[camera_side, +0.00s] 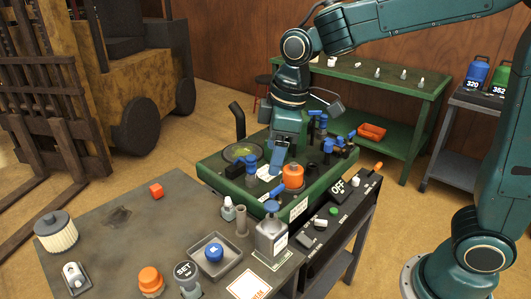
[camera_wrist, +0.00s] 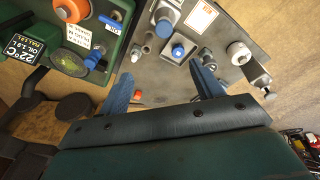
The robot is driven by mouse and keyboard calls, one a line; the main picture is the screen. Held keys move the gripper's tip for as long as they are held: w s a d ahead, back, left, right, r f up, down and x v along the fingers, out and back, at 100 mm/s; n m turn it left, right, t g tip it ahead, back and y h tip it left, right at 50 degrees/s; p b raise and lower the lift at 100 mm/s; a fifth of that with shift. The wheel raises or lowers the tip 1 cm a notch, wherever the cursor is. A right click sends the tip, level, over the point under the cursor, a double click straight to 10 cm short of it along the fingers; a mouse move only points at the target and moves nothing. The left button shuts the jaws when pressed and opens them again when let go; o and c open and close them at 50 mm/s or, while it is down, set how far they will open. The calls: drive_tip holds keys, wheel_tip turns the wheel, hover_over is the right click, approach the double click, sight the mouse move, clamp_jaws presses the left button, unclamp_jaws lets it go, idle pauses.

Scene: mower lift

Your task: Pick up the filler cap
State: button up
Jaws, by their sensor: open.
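An orange ribbed cap (camera_side: 292,176) sits upright on the green machine block (camera_side: 300,207); its edge shows in the wrist view (camera_wrist: 70,10). A similar orange cap (camera_side: 150,280) stands on the grey bench. I cannot tell for certain which cap is the filler cap. A blue cap (camera_side: 213,252) lies in a square grey tray (camera_side: 237,258); it also shows in the wrist view (camera_wrist: 178,50). My gripper (camera_side: 274,160) is above the block, left of and near the orange cap there. Its blue fingers are apart in the wrist view (camera_wrist: 163,72), with nothing held between them.
Blue-topped fittings (camera_side: 328,146) and a dark upright pipe (camera_side: 238,120) stand around the block. The bench's middle left is mostly clear.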

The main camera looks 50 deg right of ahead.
drive_tip(key=w+a+f+n+g, duration=0.1)
drive_tip(key=w+a+f+n, duration=0.2)
drive_tip(key=w+a+f, duration=0.25)
drive_tip(key=n+g, duration=0.1)
drive_tip(key=n, duration=0.2)
hover_over(215, 249)
wheel_tip(215, 249, down, 9)
drive_tip(key=shift+h, duration=0.3)
drive_tip(key=shift+f, duration=4.25)
drive_tip(key=shift+w+f, duration=0.1)
drive_tip(key=shift+f, duration=2.5)
